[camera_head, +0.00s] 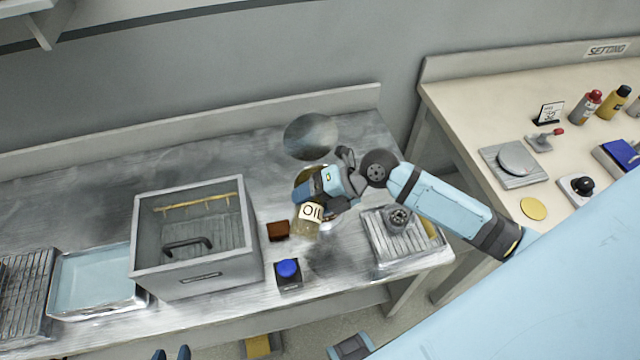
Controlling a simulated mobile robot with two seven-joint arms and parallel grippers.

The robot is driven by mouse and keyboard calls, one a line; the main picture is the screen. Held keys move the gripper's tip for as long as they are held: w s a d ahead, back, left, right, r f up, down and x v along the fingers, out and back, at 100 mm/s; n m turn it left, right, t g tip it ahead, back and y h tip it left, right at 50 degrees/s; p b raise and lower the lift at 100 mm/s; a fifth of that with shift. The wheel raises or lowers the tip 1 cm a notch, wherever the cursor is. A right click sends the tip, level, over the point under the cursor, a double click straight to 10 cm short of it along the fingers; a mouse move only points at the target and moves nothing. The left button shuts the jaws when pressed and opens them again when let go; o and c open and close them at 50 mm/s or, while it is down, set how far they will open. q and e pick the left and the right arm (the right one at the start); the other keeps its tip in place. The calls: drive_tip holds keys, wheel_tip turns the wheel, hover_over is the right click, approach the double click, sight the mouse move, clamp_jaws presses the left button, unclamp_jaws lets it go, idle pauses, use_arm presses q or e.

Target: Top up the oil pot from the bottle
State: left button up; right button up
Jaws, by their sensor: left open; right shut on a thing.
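My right gripper (322,188) comes in from the right over the metal bench and is shut on the oil bottle (307,228). The bottle is amber with a white label, whose lettering looks upside down. The gripper hides part of the bottle. A golden-brown rounded shape (303,174) shows behind the gripper; I cannot tell whether it is the oil pot or part of the bottle. No other oil pot is clear. My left gripper (171,354) is open and empty at the bottom edge, only its dark fingertips showing, in front of the bench.
A grey open-topped box (198,278) stands left of the bottle, beside a shallow tray (95,280). A brown block (278,231) and a blue-button box (288,274) sit close to the bottle. A ribbed tray (405,245) lies right. A side table (460,110) holds bottles and a scale.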

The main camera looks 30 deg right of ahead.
drive_tip(key=shift+s+a+f+n+t+p, duration=0.1)
drive_tip(key=shift+s+a+n+t+p, duration=0.2)
drive_tip(key=shift+n+p, duration=0.1)
drive_tip(key=shift+w+d+f+n+t+h+b, duration=0.1)
drive_tip(key=shift+d+f+n+t+h+b, duration=0.1)
drive_tip(key=shift+n+t+h+b, duration=0.45)
drive_tip(key=shift+h, duration=0.25)
drive_tip(key=shift+w+f, duration=0.1)
drive_tip(key=shift+w, duration=0.05)
